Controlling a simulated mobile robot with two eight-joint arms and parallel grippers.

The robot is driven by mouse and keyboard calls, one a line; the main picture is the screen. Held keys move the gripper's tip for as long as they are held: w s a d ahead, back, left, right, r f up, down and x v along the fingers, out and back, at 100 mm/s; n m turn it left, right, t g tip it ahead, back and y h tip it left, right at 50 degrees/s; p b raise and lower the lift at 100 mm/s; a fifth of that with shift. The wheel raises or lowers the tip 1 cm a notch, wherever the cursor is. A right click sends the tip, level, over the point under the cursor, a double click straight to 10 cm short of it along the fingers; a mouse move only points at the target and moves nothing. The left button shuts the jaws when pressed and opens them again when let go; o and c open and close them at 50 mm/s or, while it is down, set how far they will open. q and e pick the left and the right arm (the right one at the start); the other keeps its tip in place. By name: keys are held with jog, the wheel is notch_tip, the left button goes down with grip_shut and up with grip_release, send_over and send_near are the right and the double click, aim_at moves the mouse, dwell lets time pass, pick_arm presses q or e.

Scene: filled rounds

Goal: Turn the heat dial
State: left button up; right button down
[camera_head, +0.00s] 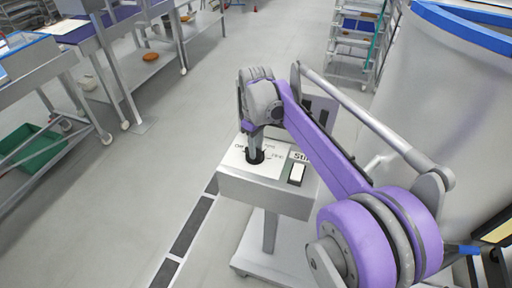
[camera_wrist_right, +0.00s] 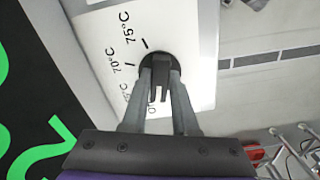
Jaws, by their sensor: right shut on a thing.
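The heat dial (camera_head: 256,155) is a round black knob on the white top plate of a grey control stand (camera_head: 262,195). In the right wrist view the dial (camera_wrist_right: 158,62) has a raised black grip, with marks reading 70°C and 75°C beside it. My right gripper (camera_head: 255,148) reaches down onto the dial. In the right wrist view its two grey fingers (camera_wrist_right: 158,85) are shut on the dial's grip, one on each side. The fingers hide part of the dial. My left gripper is not in view.
A large metal vat with a blue rim (camera_head: 470,28) stands at the right. Metal tables and a green crate (camera_head: 32,147) are at the left. The floor between is clear.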

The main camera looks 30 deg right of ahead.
jog(key=m, duration=0.3)
jog(key=shift+a+m, duration=0.1)
jog(key=shift+m, duration=0.3)
jog(key=m, duration=0.3)
jog(key=shift+m, duration=0.3)
jog(key=m, duration=0.3)
jog(key=shift+a+m, duration=0.1)
jog(key=shift+m, duration=0.2)
jog(key=m, duration=0.3)
jog(key=shift+m, duration=0.4)
jog(key=m, duration=0.7)
jog(key=shift+w+a, duration=0.1)
jog(key=shift+w, duration=0.05)
jog(key=m, duration=0.3)
jog(key=shift+w+m, duration=0.1)
jog(key=shift+m, duration=2.2)
